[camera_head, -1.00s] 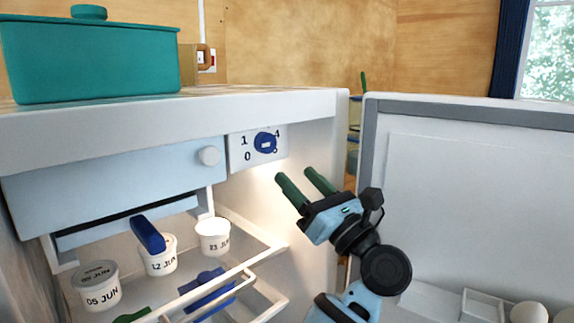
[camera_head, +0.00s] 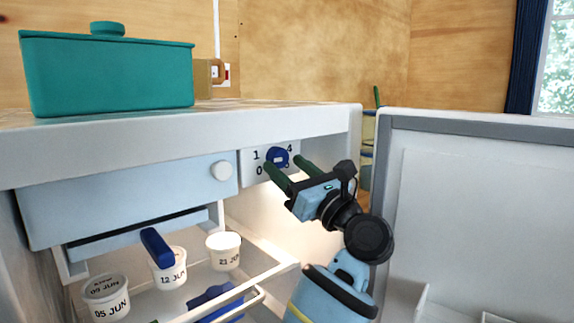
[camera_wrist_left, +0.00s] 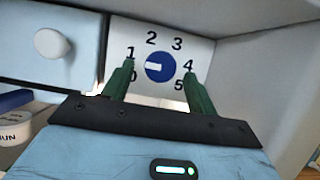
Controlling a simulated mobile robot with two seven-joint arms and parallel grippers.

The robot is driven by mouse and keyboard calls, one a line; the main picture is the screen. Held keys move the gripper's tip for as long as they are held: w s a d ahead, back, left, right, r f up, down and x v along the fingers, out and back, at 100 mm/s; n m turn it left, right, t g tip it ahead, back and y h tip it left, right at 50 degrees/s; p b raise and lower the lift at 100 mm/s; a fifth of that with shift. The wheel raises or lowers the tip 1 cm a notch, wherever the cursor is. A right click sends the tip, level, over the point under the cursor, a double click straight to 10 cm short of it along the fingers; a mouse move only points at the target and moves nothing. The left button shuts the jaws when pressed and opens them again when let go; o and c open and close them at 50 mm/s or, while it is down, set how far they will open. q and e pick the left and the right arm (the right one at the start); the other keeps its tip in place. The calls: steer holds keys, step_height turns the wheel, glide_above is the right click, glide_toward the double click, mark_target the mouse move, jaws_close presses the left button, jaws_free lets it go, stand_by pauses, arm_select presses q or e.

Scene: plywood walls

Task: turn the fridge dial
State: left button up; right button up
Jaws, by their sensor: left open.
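The fridge dial (camera_head: 277,157) is a round blue knob with a white bar, on a white plate with black numbers inside the open fridge, right of the freezer flap. In the left wrist view the dial (camera_wrist_left: 160,67) shows between the fingers, its white bar pointing left, between 0 and 1. My left gripper (camera_head: 285,169) is open, its two green fingers directed at the plate, one on each side of the dial. It also shows in the left wrist view (camera_wrist_left: 158,85). I cannot tell whether the fingers touch the dial. My right gripper is not in view.
The open fridge door (camera_head: 475,210) stands to the right. The pale blue freezer flap (camera_head: 125,198) with a white knob (camera_head: 221,170) is left of the dial. Dated tubs (camera_head: 106,297) stand on the shelf below. A teal pot (camera_head: 108,75) sits on top.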

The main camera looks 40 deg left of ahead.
arm_select(q)
steer(key=shift+a+r, duration=0.2)
steer(key=shift+a, duration=0.3)
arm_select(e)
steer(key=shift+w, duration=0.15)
